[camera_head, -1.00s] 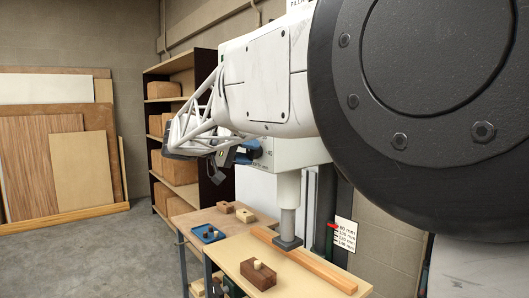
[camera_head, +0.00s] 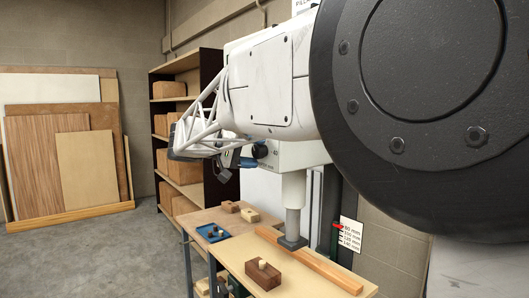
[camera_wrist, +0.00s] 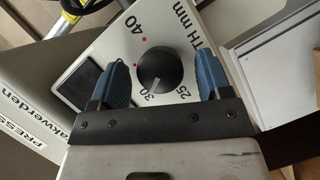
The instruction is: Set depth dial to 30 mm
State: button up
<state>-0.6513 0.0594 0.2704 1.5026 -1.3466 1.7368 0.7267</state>
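The depth dial (camera_wrist: 160,69) is a round black knob on the white press panel (camera_wrist: 103,50), with printed 40, 30 and 25 and red dots around it. A small light mark shows at its lower edge, near the 30; I cannot tell exactly where it points. My gripper (camera_wrist: 162,80) is open, with one blue fingertip on each side of the dial and visible gaps to it. In the head view the press head (camera_head: 300,154) stands above the bench, and my gripper (camera_head: 247,155) is at its left side. The dial is hard to make out there.
The press ram (camera_head: 292,222) stands over a wooden strip (camera_head: 310,262) on the bench. Beside it are a brown block (camera_head: 263,276), a blue tray (camera_head: 213,233) and small wood pieces. A depth scale card (camera_head: 349,234) hangs at right. A dark square window (camera_wrist: 80,79) is left of the dial.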

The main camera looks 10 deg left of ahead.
jog(key=v, duration=0.7)
jog(key=shift+a, duration=0.35)
jog(key=shift+s, duration=0.15)
dwell(0.3)
jog(key=s+d+f+n+g+y, duration=0.15)
jog(key=s+d+f, duration=0.25)
jog(key=d, duration=0.6)
jog(key=s+d+f+g+y, duration=0.2)
jog(key=s+d+f+y, duration=0.15)
jog(key=d, duration=0.55)
jog(key=s+d+f+n+g+y, duration=0.1)
jog(key=s+d+f, duration=0.35)
jog(key=d, duration=0.55)
jog(key=s+d+f+m+y, duration=0.1)
jog(key=s+d+f+y, duration=0.3)
jog(key=s+f, duration=0.4)
jog(key=s+d+f+m+y, duration=0.1)
jog(key=s+d+f+y, duration=0.3)
jog(key=s+f, duration=0.5)
jog(key=s+d, duration=0.2)
jog(key=s, duration=0.6)
jog(key=shift+s+d+f+m+y, duration=0.2)
jog(key=shift+s+d+m+y, duration=0.05)
jog(key=shift+m+y, duration=0.1)
